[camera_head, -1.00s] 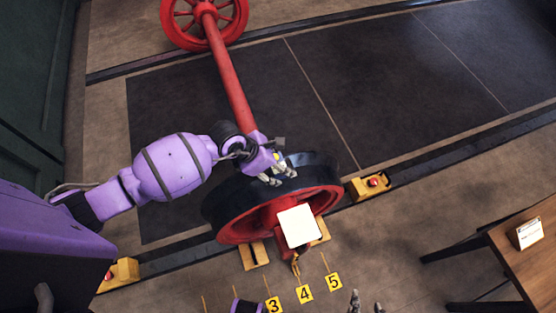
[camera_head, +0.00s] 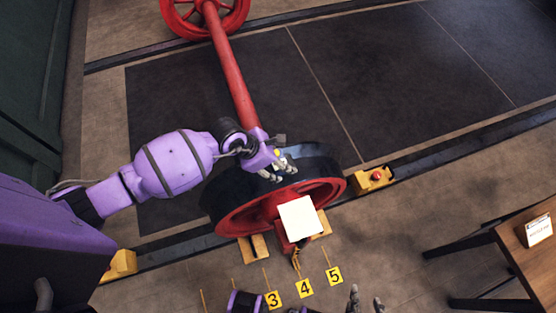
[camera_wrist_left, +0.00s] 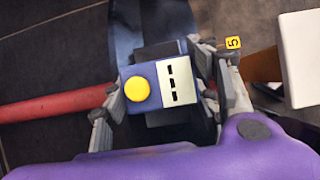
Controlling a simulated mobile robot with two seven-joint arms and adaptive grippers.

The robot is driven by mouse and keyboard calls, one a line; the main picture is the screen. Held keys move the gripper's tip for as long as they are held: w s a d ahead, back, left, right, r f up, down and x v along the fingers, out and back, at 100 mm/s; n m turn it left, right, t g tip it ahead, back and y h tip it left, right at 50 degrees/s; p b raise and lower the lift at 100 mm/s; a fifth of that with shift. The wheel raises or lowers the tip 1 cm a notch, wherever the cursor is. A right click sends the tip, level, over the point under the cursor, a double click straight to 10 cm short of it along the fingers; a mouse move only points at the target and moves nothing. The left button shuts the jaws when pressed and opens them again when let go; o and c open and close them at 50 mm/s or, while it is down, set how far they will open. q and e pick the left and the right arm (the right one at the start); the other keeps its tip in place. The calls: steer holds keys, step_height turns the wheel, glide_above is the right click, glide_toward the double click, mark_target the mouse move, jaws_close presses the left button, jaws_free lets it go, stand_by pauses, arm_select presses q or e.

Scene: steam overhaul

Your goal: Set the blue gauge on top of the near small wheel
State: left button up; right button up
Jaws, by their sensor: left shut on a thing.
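The near small wheel (camera_head: 330,188), with a dark tread and red face, stands on the near rail at the end of a red axle (camera_head: 230,75). The blue gauge (camera_wrist_left: 144,103) has a yellow button and a white face with dark slots. My left gripper (camera_head: 280,170) is shut on it at the top of the wheel's tread. In the left wrist view the gauge lies between the fingers, over the dark tread. I cannot tell whether it touches the tread. In the head view the hand mostly hides it. My right gripper (camera_head: 366,302) is open and empty at the bottom edge.
A white panel (camera_head: 299,218) stands in front of the wheel's hub. Yellow number tags (camera_head: 304,288) lie on the floor. A wooden table (camera_head: 535,262) is at right.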

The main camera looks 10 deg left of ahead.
arm_select(q)
steer(key=o, duration=1.5)
steer(key=shift+o, duration=0.5)
